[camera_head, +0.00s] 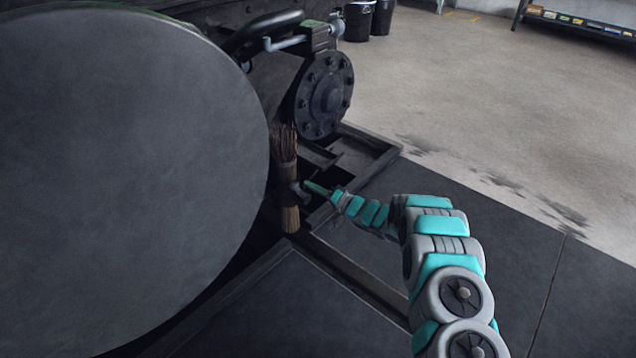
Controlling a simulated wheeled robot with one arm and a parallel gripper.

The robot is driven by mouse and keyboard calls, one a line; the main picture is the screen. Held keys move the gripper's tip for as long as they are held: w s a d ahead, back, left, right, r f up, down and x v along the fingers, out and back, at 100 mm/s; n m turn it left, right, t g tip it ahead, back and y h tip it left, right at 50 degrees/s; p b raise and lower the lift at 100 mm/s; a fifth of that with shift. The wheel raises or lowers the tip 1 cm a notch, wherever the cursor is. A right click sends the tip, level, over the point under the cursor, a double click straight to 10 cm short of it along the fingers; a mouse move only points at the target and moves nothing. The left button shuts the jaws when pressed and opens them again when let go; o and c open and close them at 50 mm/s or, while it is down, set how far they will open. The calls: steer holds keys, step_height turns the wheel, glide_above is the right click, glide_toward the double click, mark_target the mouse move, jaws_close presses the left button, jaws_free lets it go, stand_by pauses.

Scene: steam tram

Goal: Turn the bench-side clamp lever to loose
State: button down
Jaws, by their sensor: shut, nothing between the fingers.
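My gripper (314,188) is at the end of my teal and grey arm, near the middle of the picture. It looks shut, and its tip is beside a brush-like bundle of bristles (285,148) that stands upright. A small dark fitting (300,193) shows at the bundle, close to the gripper tip. It may be the clamp or its lever, but it is too small and dark to tell, and so is its setting. I cannot tell whether the gripper touches it.
A large dark round plate (130,180) fills the left side. A bolted round flange (325,95) and pipework stand behind the bundle. A low dark metal frame (350,265) runs along the floor. Dark bins (357,20) stand at the back. The floor at right is clear.

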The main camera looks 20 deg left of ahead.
mark_target(300, 192)
steer(key=shift+s+a+f, duration=0.2)
steer(key=shift+s+f, duration=0.05)
steer(key=shift+s, duration=0.1)
steer(key=shift+s+a+f, duration=0.3)
steer(key=shift+s+a, duration=0.05)
steer(key=shift+s, duration=0.25)
steer(key=shift+p, duration=0.3)
